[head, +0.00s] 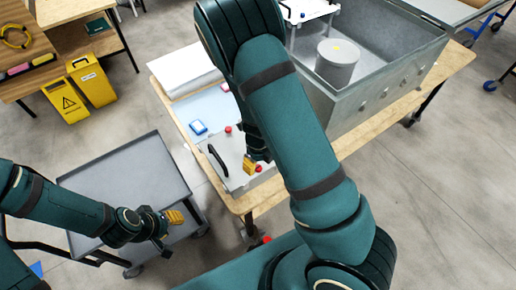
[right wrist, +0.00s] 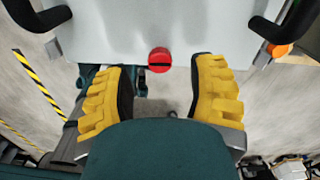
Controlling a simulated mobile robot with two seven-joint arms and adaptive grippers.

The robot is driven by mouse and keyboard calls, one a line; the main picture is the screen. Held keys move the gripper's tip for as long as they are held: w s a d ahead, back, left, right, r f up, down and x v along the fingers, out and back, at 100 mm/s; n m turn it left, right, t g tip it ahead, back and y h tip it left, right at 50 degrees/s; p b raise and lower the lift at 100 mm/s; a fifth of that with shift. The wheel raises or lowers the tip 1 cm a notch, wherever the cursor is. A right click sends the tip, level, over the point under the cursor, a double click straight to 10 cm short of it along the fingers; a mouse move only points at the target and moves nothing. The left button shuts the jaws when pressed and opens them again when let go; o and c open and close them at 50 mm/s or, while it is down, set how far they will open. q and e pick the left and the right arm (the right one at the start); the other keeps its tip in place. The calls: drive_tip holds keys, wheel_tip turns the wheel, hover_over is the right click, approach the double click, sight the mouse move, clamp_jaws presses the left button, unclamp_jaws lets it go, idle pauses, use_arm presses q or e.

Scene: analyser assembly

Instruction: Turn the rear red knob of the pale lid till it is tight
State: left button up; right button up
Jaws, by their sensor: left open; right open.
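The pale lid (head: 236,178) lies on the wooden table, with a black handle (head: 217,160) at its left. One red knob (head: 228,129) is at its far side. Another red knob (head: 259,168) is at its near side, beside my right gripper (head: 252,163). In the right wrist view, a red knob (right wrist: 159,60) with a dark slot sits at the lid's edge. My right gripper (right wrist: 160,88) is open there, its yellow fingers either side of the knob's line and apart from it. My left gripper (head: 172,229) is open and empty over the grey cart. My right arm hides part of the lid.
A metal box (head: 395,85) with a grey cylinder (head: 337,62) inside stands right of the lid. A blue-and-white object (head: 198,127) lies left of it. The grey cart (head: 125,170) stands left of the wooden table (head: 440,72). Yellow bins (head: 92,82) stand at the back left.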

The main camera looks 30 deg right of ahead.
sight(258, 167)
wheel_tip(258, 167, up, 9)
drive_tip(key=shift+r, duration=0.15)
idle(0.8)
